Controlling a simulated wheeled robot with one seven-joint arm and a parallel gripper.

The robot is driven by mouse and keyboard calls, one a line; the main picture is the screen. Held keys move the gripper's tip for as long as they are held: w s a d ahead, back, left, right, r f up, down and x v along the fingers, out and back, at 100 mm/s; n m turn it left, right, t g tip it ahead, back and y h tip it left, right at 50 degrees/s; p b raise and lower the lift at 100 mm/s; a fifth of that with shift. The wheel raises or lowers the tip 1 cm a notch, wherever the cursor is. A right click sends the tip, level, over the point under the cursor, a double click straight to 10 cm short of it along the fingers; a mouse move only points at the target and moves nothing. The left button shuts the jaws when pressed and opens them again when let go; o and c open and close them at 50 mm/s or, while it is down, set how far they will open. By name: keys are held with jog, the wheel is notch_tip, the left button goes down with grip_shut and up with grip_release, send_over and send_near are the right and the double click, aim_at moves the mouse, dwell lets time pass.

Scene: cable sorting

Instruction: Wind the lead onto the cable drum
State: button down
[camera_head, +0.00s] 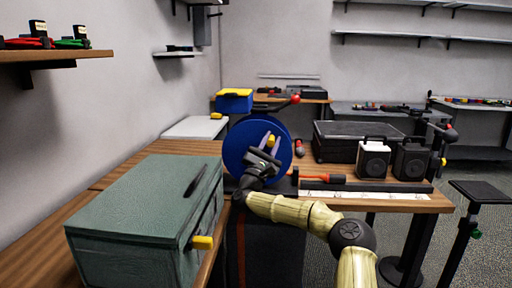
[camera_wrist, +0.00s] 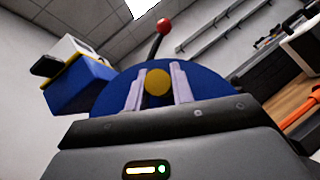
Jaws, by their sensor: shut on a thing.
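The blue cable drum (camera_head: 236,150) stands upright near the left end of the wooden bench. Its red-tipped crank (camera_head: 294,99) points up and to the right. My gripper (camera_head: 270,143) is in front of the drum face, its fingers shut on a small round yellow piece. In the wrist view the yellow piece (camera_wrist: 157,82) sits between my two pale fingers, with the blue drum (camera_wrist: 208,88) behind. I cannot tell whether the piece belongs to the drum or is the lead's end.
A blue box (camera_head: 234,103) with a yellow top is behind.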

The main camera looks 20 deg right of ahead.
jog(key=shift+d+f, duration=0.15)
dwell(0.3)
jog(key=c, duration=1.2)
grip_release()
jog(key=shift+s, duration=0.1)
jog(key=v, duration=0.7)
jog(key=shift+a, duration=0.25)
jog(key=shift+s+f, duration=0.1)
